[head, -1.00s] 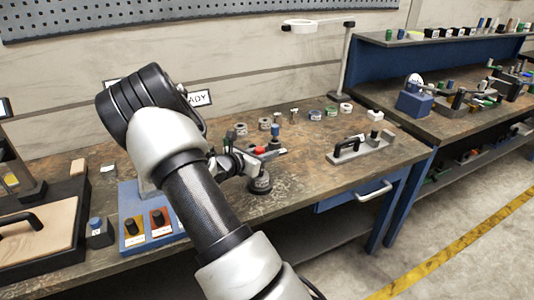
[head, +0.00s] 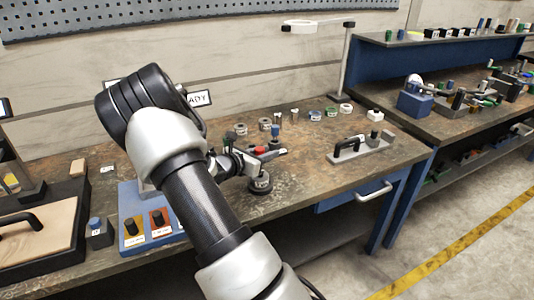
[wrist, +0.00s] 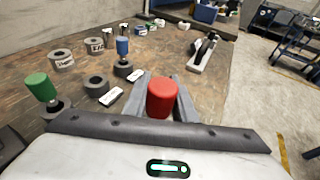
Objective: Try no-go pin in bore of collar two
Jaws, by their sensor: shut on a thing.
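My gripper (wrist: 162,95) is shut on a red cylindrical pin handle (wrist: 162,98), held upright between the two grey fingers. The red also shows in the head view (head: 261,150), above the bench. The pin's lower end is hidden. Several grey collars stand to the left in the wrist view: an open-bored one (wrist: 97,87), two with printed labels (wrist: 62,59) (wrist: 95,46), and one under a blue pin (wrist: 123,69). The blue pin (wrist: 123,46) stands upright. A green pin (wrist: 40,87) leans at the far left above another grey ring. I cannot tell which collar is number two.
White cards (wrist: 110,97) lie beside the collars. A grey block with a black handle (head: 360,146) stands at the bench's right end.

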